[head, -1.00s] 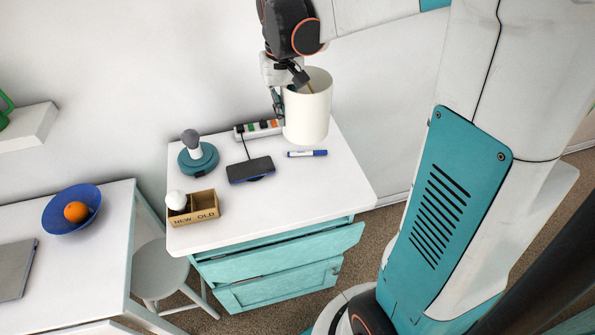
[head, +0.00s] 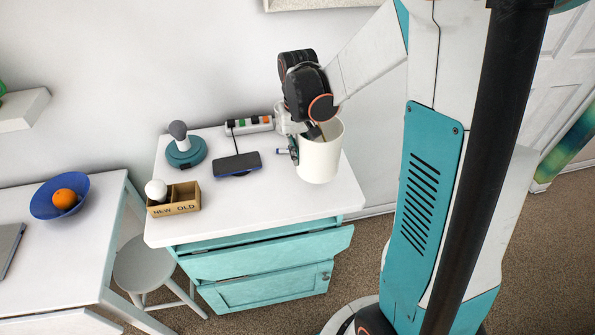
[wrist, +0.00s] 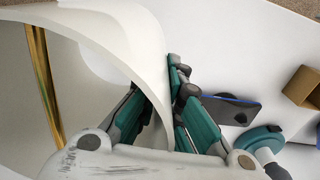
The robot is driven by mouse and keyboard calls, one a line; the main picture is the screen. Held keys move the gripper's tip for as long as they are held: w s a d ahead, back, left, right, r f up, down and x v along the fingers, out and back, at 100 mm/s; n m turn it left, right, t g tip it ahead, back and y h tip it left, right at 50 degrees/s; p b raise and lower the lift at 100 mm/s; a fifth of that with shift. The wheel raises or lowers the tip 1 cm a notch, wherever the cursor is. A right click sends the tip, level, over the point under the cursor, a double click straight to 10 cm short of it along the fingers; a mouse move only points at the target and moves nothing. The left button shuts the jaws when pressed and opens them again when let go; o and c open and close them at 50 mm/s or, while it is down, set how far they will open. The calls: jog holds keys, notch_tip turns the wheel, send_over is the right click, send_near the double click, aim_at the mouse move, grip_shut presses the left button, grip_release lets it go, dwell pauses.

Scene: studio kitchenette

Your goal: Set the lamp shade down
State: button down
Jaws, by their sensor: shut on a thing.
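The white cylindrical lamp shade (head: 320,160) is upright over the right part of the white cabinet top (head: 240,213). I cannot tell whether its lower rim touches the top. My gripper (head: 298,143) is shut on the shade's wall at its left side. In the wrist view the shade (wrist: 130,45) fills the left, and its wall runs between the teal fingers of my gripper (wrist: 168,105). The teal lamp base (head: 186,153) with its grey socket stands at the cabinet's back left, apart from the shade; it also shows in the wrist view (wrist: 258,139).
The front right of the top is clear.

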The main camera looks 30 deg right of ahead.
aim_at(298, 135)
jog(key=shift+f+b, duration=0.75)
jog(key=shift+f, duration=2.25)
jog(key=shift+f, duration=0.15)
jog(key=c, duration=1.8)
grip_release()
notch_tip(298, 135, up, 12)
jog(key=p, duration=0.3)
